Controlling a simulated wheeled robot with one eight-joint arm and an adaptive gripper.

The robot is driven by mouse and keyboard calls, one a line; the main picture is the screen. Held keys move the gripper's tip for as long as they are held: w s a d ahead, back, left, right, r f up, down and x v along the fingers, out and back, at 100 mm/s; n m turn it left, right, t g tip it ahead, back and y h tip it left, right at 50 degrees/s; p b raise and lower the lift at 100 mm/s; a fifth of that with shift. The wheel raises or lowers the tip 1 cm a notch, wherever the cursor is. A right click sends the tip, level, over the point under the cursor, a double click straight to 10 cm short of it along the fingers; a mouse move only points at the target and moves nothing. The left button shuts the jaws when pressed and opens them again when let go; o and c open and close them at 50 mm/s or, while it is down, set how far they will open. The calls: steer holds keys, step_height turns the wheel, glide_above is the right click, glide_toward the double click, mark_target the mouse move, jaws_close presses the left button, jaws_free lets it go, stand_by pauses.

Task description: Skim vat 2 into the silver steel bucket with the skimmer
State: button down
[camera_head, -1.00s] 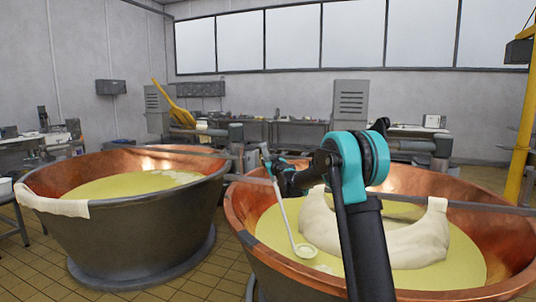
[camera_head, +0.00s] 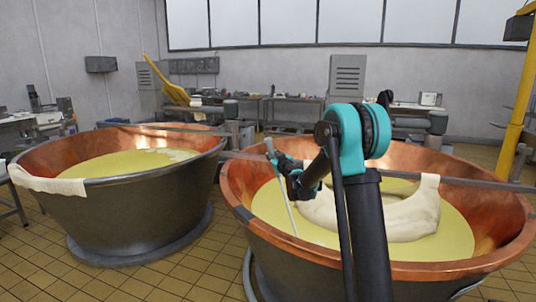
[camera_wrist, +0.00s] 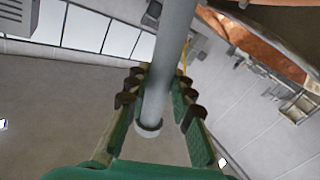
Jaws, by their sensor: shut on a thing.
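My gripper (camera_head: 282,163) is shut on the handle of the skimmer (camera_head: 285,205), over the left part of the right copper vat (camera_head: 240,208). The skimmer slants down, and its lower end meets the yellow liquid (camera_head: 270,203); its bowl is not visible. In the wrist view the gripper's fingers (camera_wrist: 158,102) close around the grey handle (camera_wrist: 172,50). A pale cloth-like mass (camera_head: 405,218) lies in this vat, partly behind my arm. A left copper vat (camera_head: 125,205) also holds yellow liquid. No vat number is readable, and I see no silver bucket.
A metal bar (camera_head: 460,182) crosses the right vat near its back rim. A pale cloth (camera_head: 45,180) hangs over the left vat's rim. A yellow post (camera_head: 514,130) stands at the right. Tiled floor (camera_head: 185,270) shows between and before the vats.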

steer(key=s+d, duration=1)
steer(key=d, duration=0.4)
steer(key=w+a, duration=0.3)
steer(key=a, duration=0.1)
steer(key=w+a, duration=0.3)
steer(key=a, duration=0.2)
steer(key=w+a, duration=0.4)
steer(key=a, duration=0.1)
steer(key=shift+a+r, duration=0.1)
steer(key=shift+a, duration=0.05)
step_height(320, 180, up, 36)
steer(key=shift+r, duration=0.15)
stand_by(1.2)
stand_by(0.9)
